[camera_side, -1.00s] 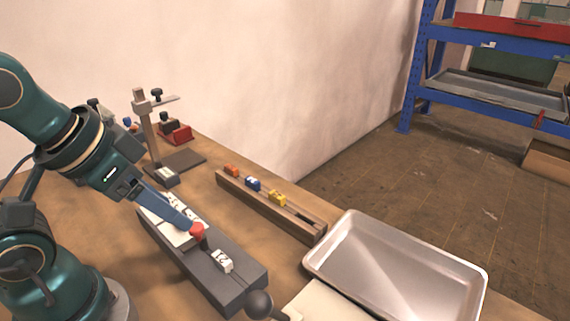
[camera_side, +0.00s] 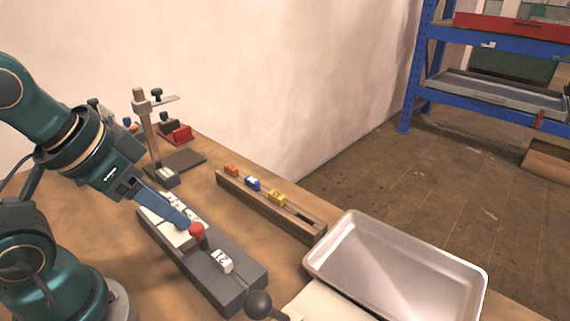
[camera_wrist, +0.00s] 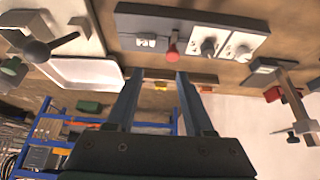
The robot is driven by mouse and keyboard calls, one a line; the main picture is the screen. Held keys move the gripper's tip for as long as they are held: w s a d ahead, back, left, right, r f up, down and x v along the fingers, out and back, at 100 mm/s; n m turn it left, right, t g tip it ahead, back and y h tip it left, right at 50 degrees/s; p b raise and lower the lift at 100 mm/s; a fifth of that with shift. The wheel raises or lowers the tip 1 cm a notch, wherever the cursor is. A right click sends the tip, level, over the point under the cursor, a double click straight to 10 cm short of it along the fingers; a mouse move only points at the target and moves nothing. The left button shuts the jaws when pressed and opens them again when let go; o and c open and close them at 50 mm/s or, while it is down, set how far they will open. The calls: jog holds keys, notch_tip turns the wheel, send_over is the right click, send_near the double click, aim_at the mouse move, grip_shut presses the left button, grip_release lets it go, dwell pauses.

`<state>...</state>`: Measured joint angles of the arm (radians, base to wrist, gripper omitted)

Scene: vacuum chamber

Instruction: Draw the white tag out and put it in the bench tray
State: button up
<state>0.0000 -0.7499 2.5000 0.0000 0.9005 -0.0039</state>
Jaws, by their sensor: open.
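The white tag (camera_side: 222,261) with dark markings sits in the dark grey block (camera_side: 240,287) on the bench. It also shows in the wrist view (camera_wrist: 146,42); how deep it sits cannot be told. A red knob (camera_side: 197,231) stands on the block beside it. My gripper (camera_side: 184,221) is over the block near the knob, apart from the tag. In the wrist view its two blue fingers (camera_wrist: 157,75) are spread, with nothing between their tips. The bench tray (camera_side: 390,265), shallow and silver, lies empty to the right; part of it shows in the wrist view (camera_wrist: 85,72).
A wooden rail (camera_side: 262,208) with orange, blue and yellow tags stands behind the block. A black ball-ended lever (camera_side: 259,304) rises at the block's near end. White plates (camera_side: 172,225) lie on the block's far end. A clamp stand (camera_side: 150,130) is at the back.

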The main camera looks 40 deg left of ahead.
jog(key=g, duration=0.5)
send_over(221, 257)
notch_tip(221, 257, down, 5)
jog(key=shift+w+f, duration=0.1)
jog(key=shift+w, duration=0.05)
jog(key=shift+f+g, duration=0.3)
jog(key=shift+f, duration=2.65)
grip_shut()
jog(key=shift+r, duration=3.35)
